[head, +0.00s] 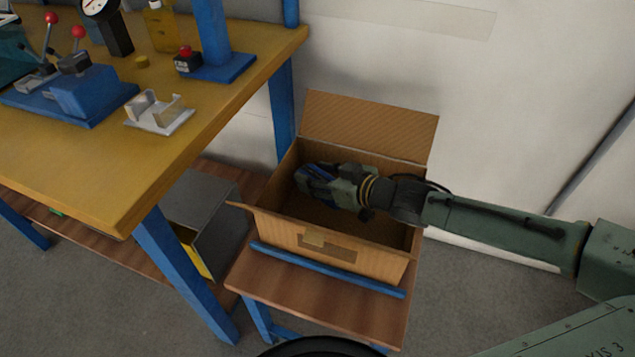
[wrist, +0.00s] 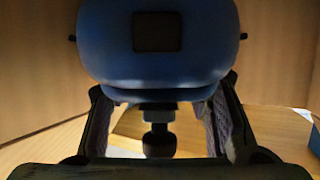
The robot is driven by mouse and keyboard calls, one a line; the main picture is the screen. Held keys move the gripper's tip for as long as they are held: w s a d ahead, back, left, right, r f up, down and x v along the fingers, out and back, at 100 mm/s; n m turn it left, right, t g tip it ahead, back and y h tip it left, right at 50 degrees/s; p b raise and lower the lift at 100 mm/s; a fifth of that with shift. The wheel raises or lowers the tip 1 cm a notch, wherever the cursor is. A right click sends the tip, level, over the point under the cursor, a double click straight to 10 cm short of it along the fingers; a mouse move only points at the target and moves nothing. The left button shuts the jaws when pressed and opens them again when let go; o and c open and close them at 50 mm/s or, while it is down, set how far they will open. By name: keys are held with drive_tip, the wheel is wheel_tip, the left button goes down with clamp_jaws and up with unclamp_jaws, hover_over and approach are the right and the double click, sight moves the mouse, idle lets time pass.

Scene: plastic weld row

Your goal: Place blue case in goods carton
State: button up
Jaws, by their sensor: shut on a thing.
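The goods carton (head: 288,228) is an open cardboard box with its flaps folded out. It stands on a small wooden stand with blue legs. My gripper (head: 318,180) is inside the carton's opening, towards its left side. It is shut on the blue case (head: 304,181), of which only a little shows in the head view. In the wrist view the blue case (wrist: 160,55) fills the upper middle, with a dark square on its face, between my two fingers. The carton's brown walls surround it there. Whether the case touches the carton's floor I cannot tell.
A yellow-topped workbench (head: 200,115) with blue legs stands to the left, holding blue fixtures and a small clear bracket (head: 158,112). A grey bin (head: 205,215) sits on its lower shelf. A white wall (head: 500,120) is close behind the carton.

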drive_tip(key=shift+r, duration=0.1)
drive_tip(key=shift+f, duration=0.65)
drive_tip(key=o, duration=1.3)
drive_tip(key=shift+r, duration=0.1)
drive_tip(key=shift+r, duration=0.35)
drive_tip(key=p+v, duration=0.1)
drive_tip(key=v, duration=0.6)
drive_tip(key=shift+s+d+r, duration=0.2)
drive_tip(key=shift+r, duration=0.05)
